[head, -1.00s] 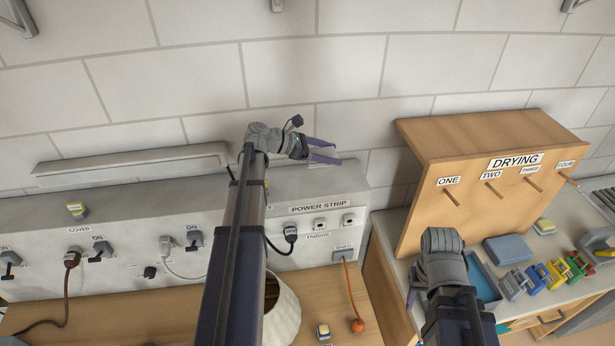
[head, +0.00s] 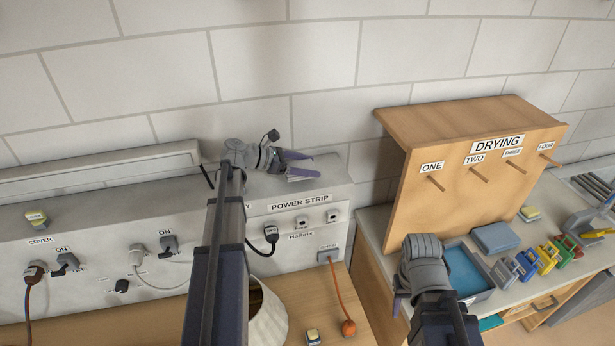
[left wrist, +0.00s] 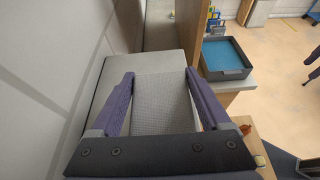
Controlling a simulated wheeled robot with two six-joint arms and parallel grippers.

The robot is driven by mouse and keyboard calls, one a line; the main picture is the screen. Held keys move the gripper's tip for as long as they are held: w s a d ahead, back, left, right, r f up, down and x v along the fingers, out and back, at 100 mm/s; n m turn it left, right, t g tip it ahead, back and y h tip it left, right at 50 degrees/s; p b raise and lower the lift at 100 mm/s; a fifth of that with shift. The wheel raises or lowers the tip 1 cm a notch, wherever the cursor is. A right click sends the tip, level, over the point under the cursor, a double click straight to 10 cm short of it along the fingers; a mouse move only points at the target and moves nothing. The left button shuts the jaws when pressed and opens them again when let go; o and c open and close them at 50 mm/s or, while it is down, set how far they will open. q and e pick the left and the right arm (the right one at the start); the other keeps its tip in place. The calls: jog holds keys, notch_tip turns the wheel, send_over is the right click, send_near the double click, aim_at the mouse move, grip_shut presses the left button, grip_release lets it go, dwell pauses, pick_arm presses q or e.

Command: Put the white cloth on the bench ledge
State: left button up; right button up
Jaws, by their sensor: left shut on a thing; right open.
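My left gripper (head: 306,166) is just above the grey ledge (head: 333,180) at the back of the bench, over its right end. In the left wrist view a light, woven-looking piece, which I take for the white cloth (left wrist: 162,105), fills the space between the purple fingers of the left gripper (left wrist: 163,92). The ledge top (left wrist: 143,63) shows beyond it. I cannot tell whether the cloth touches the ledge. In the head view the cloth is hardly visible. My right gripper (head: 399,304) is open, low in front of the right counter, largely hidden by its wrist.
The ledge's front carries a POWER STRIP label (head: 300,200), plugs and cords. A pale ribbed vessel (head: 268,318) stands on the bench by my left arm. A wooden DRYING rack (head: 455,185) with pegs stands right, by a blue tray (head: 468,272). The wall rises close behind.

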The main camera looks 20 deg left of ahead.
pick_arm(q)
jog(key=shift+f+b, duration=0.85)
jog(key=shift+f, duration=0.5)
jog(key=shift+f, duration=0.15)
jog(key=o, duration=1.2)
jog(key=shift+c, duration=0.2)
